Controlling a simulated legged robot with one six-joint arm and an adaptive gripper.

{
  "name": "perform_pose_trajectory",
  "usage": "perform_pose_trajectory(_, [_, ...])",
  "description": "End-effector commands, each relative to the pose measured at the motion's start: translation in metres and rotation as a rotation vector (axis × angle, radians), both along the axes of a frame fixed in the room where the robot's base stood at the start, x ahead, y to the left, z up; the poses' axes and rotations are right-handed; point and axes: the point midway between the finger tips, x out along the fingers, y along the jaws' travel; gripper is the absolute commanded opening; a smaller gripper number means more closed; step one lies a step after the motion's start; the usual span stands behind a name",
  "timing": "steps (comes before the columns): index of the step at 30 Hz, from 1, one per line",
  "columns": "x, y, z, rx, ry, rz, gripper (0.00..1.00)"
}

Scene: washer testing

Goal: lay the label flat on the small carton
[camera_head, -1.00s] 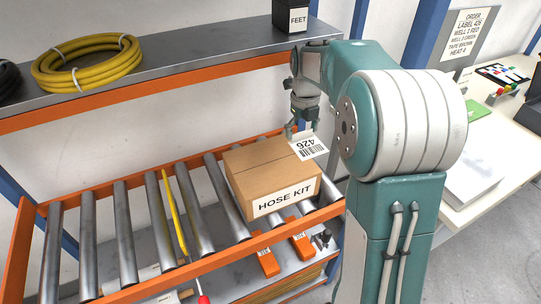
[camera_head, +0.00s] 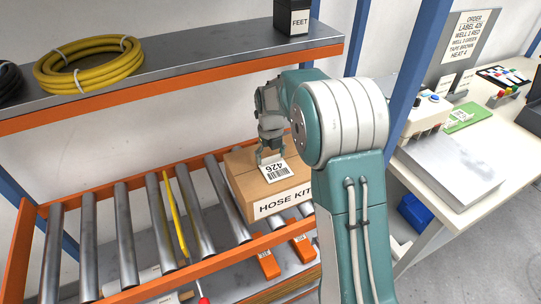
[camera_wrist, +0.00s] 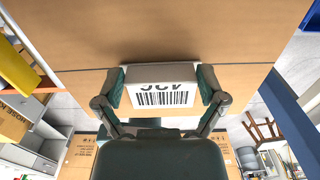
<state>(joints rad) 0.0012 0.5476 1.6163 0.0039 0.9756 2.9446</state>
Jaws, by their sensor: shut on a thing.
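The label, a white piece marked 426 with a barcode (camera_head: 277,171), is at my gripper's fingertips over the top of the small carton. The small carton (camera_head: 240,180), brown and marked HOSE KIT, sits on the roller conveyor. My gripper (camera_head: 270,158) points down over the carton and is shut on the label. In the wrist view the label (camera_wrist: 162,97) lies between the two fingers of my gripper (camera_wrist: 162,84), with the brown carton top (camera_wrist: 170,35) filling the view beyond. I cannot tell whether the label touches the carton. My arm covers the carton's right end.
The roller conveyor (camera_head: 127,220) has an orange front rail (camera_head: 225,252) and free rollers to the left. Above and behind is a shelf (camera_head: 180,75) with a yellow hose coil (camera_head: 88,65) and a black FEET box (camera_head: 296,18).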

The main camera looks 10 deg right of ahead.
Motion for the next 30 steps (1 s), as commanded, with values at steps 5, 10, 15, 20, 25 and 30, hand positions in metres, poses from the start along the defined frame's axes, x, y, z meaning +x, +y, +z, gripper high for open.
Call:
perform_pose_trajectory(5, [0.000,0.000,0.000,0.000,0.000,0.000,0.60])
perform_pose_trajectory(10, [0.000,0.000,-0.001,0.000,0.000,0.000,1.00])
perform_pose_trajectory(15, [0.000,0.000,-0.001,0.000,0.000,0.000,1.00])
perform_pose_trajectory(20, [0.000,0.000,0.000,0.000,0.000,0.000,1.00])
perform_pose_trajectory(25, [0.001,0.000,0.021,0.000,-0.003,0.000,1.00])
perform_pose_trajectory(30, [0.001,0.000,0.057,-0.002,-0.005,0.001,1.00])
